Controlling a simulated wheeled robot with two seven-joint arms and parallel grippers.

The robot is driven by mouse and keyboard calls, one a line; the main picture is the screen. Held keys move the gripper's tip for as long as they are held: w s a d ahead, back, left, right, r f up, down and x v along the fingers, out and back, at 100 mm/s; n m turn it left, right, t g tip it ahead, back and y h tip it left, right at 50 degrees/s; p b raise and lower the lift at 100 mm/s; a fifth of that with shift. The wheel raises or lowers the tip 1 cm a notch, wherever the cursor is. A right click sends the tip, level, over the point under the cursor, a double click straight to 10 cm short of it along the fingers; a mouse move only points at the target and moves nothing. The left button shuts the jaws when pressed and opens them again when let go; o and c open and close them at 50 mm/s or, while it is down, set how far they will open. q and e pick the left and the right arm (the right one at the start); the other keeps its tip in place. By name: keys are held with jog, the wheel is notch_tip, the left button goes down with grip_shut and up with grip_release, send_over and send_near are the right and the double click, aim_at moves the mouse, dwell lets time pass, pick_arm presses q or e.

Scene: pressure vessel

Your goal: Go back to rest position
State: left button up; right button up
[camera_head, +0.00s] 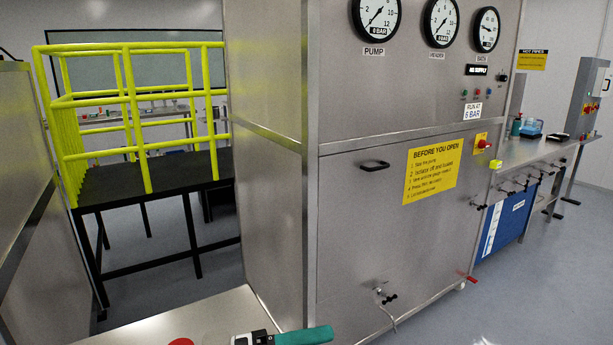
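Neither of my grippers shows in the head view, so their pose and what they hold are hidden. A large steel cabinet (360,235) fills the middle. It carries three round gauges: the pump gauge (377,14), a middle gauge (441,22) and a right gauge (486,29). A yellow "Before you open" notice (430,176) is on its front, below a "Run at 6 bar" label (473,112). A teal cylindrical thing (304,336) and a black-and-white device (254,339) show at the bottom edge; I cannot tell how they are joined.
A pale bench top (205,318) lies at the lower left, with part of a red disc (181,342). A black platform with yellow railings (150,175) stands behind. A metal counter (540,150) runs along the right, with a blue cabinet (506,222) below. Floor is open at right.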

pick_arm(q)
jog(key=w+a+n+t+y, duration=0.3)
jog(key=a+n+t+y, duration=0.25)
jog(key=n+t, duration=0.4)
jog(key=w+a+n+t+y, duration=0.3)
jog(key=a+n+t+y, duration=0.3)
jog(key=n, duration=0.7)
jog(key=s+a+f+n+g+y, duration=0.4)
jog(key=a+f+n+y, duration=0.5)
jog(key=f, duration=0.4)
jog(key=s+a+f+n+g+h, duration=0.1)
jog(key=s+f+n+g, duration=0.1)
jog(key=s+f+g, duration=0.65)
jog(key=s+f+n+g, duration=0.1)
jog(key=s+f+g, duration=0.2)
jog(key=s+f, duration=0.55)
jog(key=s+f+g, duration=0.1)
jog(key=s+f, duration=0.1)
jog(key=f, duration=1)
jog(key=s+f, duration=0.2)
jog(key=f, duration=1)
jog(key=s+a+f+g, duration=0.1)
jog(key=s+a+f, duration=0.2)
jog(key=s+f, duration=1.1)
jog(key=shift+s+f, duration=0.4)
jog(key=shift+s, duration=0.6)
